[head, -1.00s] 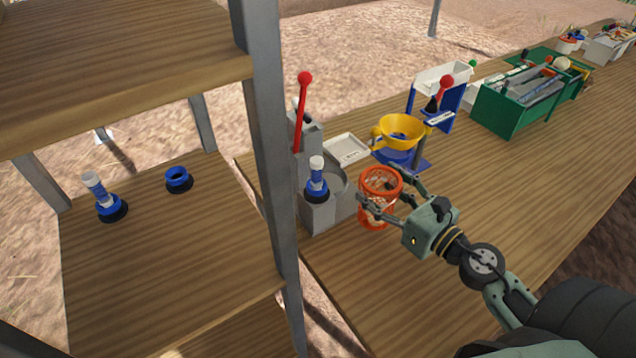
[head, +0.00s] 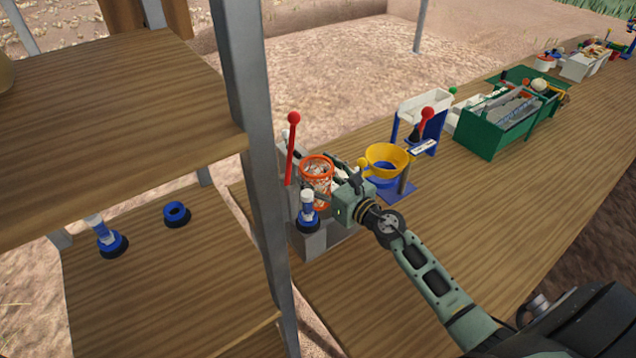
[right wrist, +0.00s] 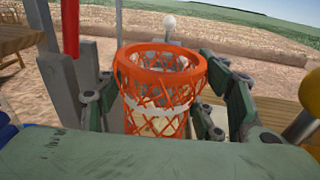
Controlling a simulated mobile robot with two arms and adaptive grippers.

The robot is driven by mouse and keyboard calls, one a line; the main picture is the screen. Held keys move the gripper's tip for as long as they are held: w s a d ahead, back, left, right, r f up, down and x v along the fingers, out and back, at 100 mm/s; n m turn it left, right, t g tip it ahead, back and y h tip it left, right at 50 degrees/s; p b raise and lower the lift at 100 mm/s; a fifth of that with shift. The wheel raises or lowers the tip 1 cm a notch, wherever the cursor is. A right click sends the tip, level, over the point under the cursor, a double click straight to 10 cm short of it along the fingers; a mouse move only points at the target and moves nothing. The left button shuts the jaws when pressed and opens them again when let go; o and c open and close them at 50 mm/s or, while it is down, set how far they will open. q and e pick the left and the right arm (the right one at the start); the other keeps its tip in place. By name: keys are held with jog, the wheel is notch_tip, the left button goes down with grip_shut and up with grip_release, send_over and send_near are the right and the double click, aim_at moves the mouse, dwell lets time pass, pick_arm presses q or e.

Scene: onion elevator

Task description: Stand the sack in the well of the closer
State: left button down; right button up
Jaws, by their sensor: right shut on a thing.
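The sack is an orange net cylinder with a ring rim (head: 316,168) and pale contents showing through its mesh. My right gripper (head: 322,182) is shut around the sack, with fingers on both sides; the sack looks upright. In the right wrist view the sack (right wrist: 158,90) stands between my fingers. The closer (head: 312,243) is a grey block with a red-knobbed lever (head: 292,145). The sack is over or at the closer's well; the gripper and sack hide the well, so I cannot tell whether the sack's base touches its floor. My left gripper is not in view.
A blue-and-white stamp-like tool (head: 307,212) stands at the closer's front. A yellow funnel (head: 387,155) on a blue stand is just right. Green crates (head: 497,128) lie farther along the bench. A metal shelf post (head: 262,200) stands close on the left.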

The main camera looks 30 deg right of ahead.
aim_at(327, 192)
jog(key=shift+f+b, duration=0.95)
jog(key=shift+f, duration=0.75)
jog(key=o, duration=0.9)
jog(key=shift+f, duration=0.1)
jog(key=shift+s, duration=0.3)
jog(key=shift+b+v, duration=1.05)
jog(key=shift+v, duration=4.7)
